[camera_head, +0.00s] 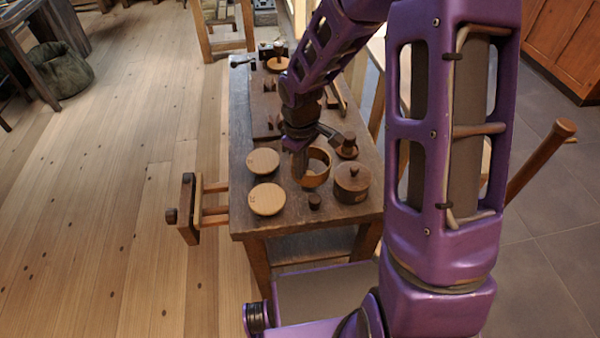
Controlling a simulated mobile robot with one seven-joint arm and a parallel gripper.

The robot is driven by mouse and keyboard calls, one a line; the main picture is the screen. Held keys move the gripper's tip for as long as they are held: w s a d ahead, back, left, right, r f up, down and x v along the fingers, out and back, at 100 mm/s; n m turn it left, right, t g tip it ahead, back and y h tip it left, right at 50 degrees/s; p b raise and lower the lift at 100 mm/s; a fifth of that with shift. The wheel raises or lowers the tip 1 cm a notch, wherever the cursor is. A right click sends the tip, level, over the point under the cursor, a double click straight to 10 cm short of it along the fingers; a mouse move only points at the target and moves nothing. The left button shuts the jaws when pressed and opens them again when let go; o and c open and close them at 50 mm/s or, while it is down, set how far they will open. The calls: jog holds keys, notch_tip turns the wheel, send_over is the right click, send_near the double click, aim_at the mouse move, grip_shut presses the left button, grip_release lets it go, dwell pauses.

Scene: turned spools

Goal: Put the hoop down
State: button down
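My gripper (300,168) points down at the hoop's left side. Its fingers overlap the hoop's left wall and appear shut on it; the far finger is hidden. I cannot tell whether the hoop touches the bench top or hangs just above it.
Two pale round discs (267,199) (262,160) lie left of the hoop. A turned piece (347,148) stands behind right. A vise (188,208) juts out left.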

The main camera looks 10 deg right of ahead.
jog(key=shift+f+b, duration=0.35)
jog(key=shift+f, duration=1.45)
jog(key=shift+f, duration=0.1)
jog(key=shift+f, duration=0.15)
jog(key=c, duration=1.4)
grip_release()
jog(key=shift+o, duration=0.2)
